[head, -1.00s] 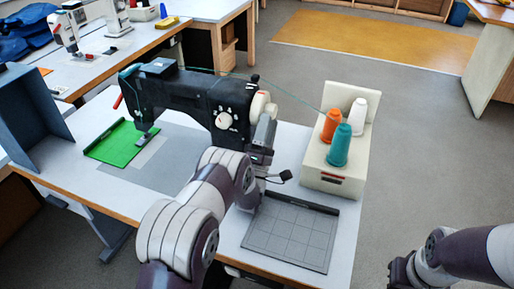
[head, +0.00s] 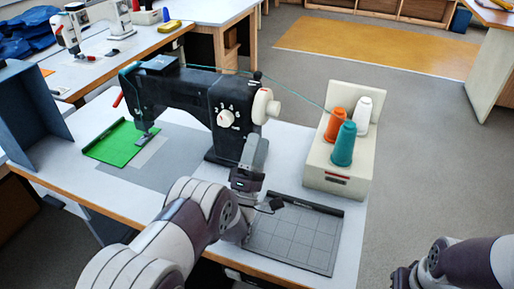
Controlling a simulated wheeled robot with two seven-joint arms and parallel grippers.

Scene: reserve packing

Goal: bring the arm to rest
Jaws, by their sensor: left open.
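My left arm reaches in from the bottom left. Its gripper (head: 257,148) is open and empty, in front of the right end of the black sewing machine (head: 185,105). It overlaps the machine in the picture; I cannot tell whether they touch. Part of my right arm (head: 455,265) shows at the bottom right, with its gripper out of view.
A grey gridded tray (head: 295,238) lies at the table's front right. A cream thread stand (head: 335,182) holds orange, teal and white spools. A green piece (head: 115,143) lies under the needle end. A blue-grey panel (head: 38,112) stands at the left.

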